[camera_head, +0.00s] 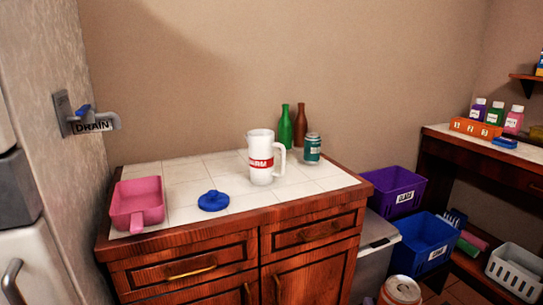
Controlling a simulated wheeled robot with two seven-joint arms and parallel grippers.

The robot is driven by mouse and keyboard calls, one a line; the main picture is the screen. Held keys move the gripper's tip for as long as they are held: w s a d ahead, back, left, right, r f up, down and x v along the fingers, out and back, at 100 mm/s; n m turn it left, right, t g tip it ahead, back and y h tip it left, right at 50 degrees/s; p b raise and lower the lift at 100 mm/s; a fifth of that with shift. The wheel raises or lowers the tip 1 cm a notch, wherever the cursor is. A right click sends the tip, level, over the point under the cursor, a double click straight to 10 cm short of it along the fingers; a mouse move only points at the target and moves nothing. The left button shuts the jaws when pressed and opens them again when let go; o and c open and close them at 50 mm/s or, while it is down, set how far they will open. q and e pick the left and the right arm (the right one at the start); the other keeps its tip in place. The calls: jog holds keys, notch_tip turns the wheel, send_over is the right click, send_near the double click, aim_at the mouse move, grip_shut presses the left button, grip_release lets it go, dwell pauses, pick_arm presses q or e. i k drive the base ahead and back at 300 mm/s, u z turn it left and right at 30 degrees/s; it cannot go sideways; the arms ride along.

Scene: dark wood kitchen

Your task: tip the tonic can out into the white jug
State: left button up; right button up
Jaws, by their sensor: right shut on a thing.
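The white jug (261,172) stands upright on the tiled counter, with a red band partly lettered "ARM" and its handle to the right. Its inside is hidden. A white and orange-red can (402,289) shows large at the bottom edge, upright, its lower part cut off. My right gripper is almost wholly out of frame there and is shut on this can, low and to the right of the jug. A teal can (312,149) stands on the counter behind the jug to the right. I cannot read which can is tonic. My left gripper is not in view.
A blue lid-like piece (213,201) and a pink scoop (137,205) lie left of the jug. Green (286,127) and brown (301,125) bottles stand behind it. Purple (395,190) and blue (424,243) crates are right of the counter. The counter's front right is clear.

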aim_at(261, 144)
jog(key=z, duration=2.05)
jog(key=i, duration=2.3)
jog(key=u, duration=3.85)
jog(key=i, duration=0.2)
jog(key=u, duration=0.1)
